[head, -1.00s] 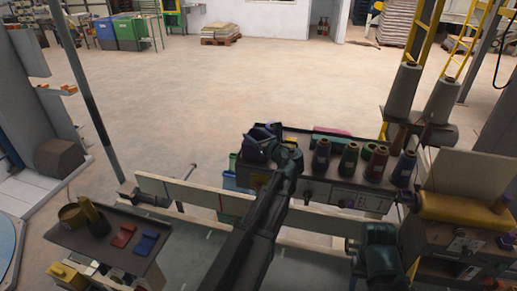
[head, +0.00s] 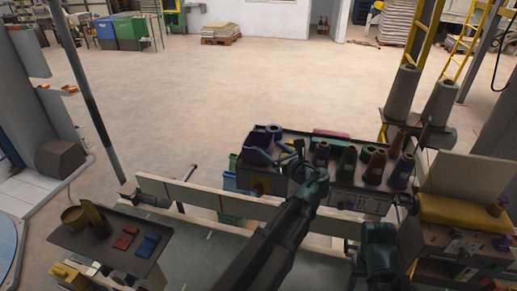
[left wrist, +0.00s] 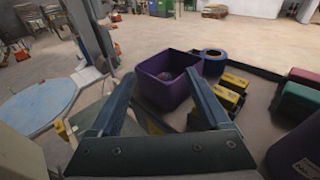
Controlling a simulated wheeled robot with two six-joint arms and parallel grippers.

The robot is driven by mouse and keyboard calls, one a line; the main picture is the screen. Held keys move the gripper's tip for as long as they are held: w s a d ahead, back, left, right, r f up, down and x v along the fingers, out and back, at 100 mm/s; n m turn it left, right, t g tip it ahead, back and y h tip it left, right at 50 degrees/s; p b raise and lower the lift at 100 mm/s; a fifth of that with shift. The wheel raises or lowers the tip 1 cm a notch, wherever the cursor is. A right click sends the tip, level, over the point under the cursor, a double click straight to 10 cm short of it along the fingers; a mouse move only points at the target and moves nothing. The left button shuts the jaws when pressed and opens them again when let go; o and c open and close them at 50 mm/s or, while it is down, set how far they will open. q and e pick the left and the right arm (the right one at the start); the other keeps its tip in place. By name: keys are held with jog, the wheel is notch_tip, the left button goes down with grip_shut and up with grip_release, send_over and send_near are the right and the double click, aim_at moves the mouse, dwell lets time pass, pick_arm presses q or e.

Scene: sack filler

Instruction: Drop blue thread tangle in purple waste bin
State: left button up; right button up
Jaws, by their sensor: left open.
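The purple waste bin (head: 257,152) stands at the left end of the dark bench tray. In the left wrist view the open-topped bin (left wrist: 152,84) has a small rounded greyish-blue lump (left wrist: 165,76) inside. It looks like the thread tangle, but its colour is dull and I cannot be sure. My left gripper (head: 291,154) is open just right of the bin in the head view. In the left wrist view its two fingers (left wrist: 162,95) are apart, with nothing between them. My right gripper (head: 356,250) seems to show low at right, its jaws unclear.
Several thread cones (head: 348,160) stand right of my left gripper. A blue ring-shaped roll (left wrist: 213,55) and yellow-and-black blocks (left wrist: 232,92) lie beside the bin. A pale rail (head: 210,195) runs in front. A side tray (head: 75,235) holds red and blue pieces.

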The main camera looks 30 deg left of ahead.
pick_arm(q)
jog(key=shift+v, duration=1.4)
jog(key=s+d+f+n+g+h+b, duration=0.1)
jog(key=s+d+f+n+h+b, duration=0.2)
jog(key=f, duration=0.4)
jog(key=s+d+f+n+g+h+b, duration=0.1)
jog(key=s+d+f+n+g+b, duration=0.15)
jog(key=d+f+n, duration=0.4)
jog(key=s+d+f+n+g+h+b, duration=0.1)
jog(key=s+f+n+h+b, duration=0.25)
jog(key=f, duration=0.45)
jog(key=s+d+f+n+g+h+b, duration=0.3)
jog(key=s+d+f+n, duration=0.4)
jog(key=s+d+f, duration=0.3)
jog(key=d+g+h, duration=0.1)
jog(key=d+h, duration=0.1)
jog(key=d, duration=0.1)
jog(key=shift+s+d+b, duration=0.25)
jog(key=shift+s+b, duration=0.05)
jog(key=shift+b, duration=0.05)
jog(key=shift+d, duration=0.1)
